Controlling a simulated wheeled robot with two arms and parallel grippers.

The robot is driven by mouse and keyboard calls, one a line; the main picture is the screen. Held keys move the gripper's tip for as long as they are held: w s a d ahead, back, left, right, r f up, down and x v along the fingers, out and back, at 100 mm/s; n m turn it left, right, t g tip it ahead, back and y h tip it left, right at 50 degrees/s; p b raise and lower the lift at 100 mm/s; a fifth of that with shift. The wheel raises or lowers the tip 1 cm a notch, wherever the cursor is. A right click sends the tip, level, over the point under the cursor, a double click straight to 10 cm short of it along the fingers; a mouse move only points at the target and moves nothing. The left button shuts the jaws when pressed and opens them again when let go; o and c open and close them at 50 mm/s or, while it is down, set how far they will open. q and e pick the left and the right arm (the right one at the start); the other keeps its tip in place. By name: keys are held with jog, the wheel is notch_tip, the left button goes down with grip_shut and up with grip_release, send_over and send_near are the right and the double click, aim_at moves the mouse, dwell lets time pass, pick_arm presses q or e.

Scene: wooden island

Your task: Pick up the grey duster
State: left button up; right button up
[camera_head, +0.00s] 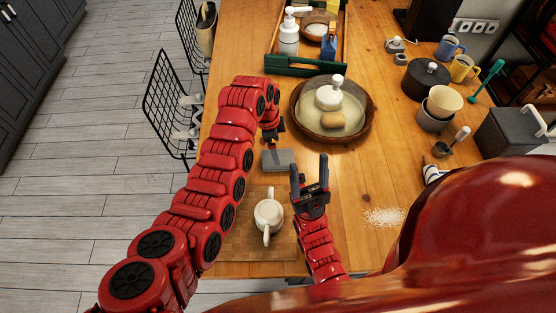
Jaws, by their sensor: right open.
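The grey duster (281,161) appears as a flat grey block on the wooden table, just above the cutting board. My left gripper (274,141) points down right over it, at its upper edge. Its fingers are small and dark here, and I cannot tell whether they touch or hold the duster. My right gripper (310,172) is open and empty, just to the right of the duster, with its fingers pointing up the picture.
A white jug (268,213) stands on the cutting board (242,238) below the duster. A green-ended tray (290,69) is behind. White grains (384,217) lie at right.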

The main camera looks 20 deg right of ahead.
pick_arm(q)
jog(key=shift+s+f, duration=0.1)
jog(key=shift+f, duration=0.6)
jog(key=f, duration=0.3)
jog(key=f+b, duration=0.1)
jog(key=f, duration=0.1)
jog(key=shift+s+d, duration=0.1)
jog(key=shift+d, duration=0.2)
jog(key=shift+r, duration=0.1)
jog(key=c, duration=1.1)
jog(key=shift+r+p, duration=1)
jog(key=shift+r, duration=4.05)
